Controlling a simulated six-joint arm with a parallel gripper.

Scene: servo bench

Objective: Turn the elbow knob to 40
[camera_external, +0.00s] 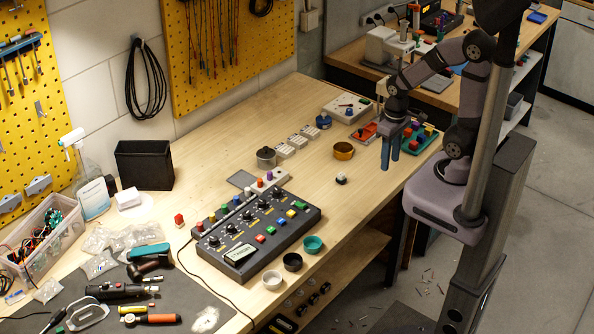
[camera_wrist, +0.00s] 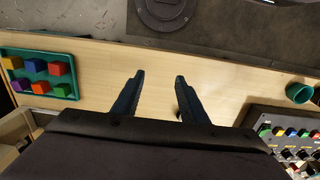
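The black control box (camera_external: 257,232) stands on the wooden bench with a row of dark knobs (camera_external: 248,215), a small display and several coloured buttons. The labels are too small to read, so I cannot tell which knob is the elbow one or its setting. The box also shows cut off at the lower right of the wrist view (camera_wrist: 283,121). My gripper (camera_external: 390,165) points down above the right part of the bench, well away from the box. In the wrist view its two blue fingers (camera_wrist: 158,78) are apart with nothing between them.
A teal cup (camera_external: 313,244), a black cup (camera_external: 292,262) and a white cup (camera_external: 272,280) line the box's front side. A small black-and-white piece (camera_external: 341,179) stands between box and gripper. A green tray (camera_wrist: 72,91) of coloured blocks is beside my gripper. The bench middle is mostly clear.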

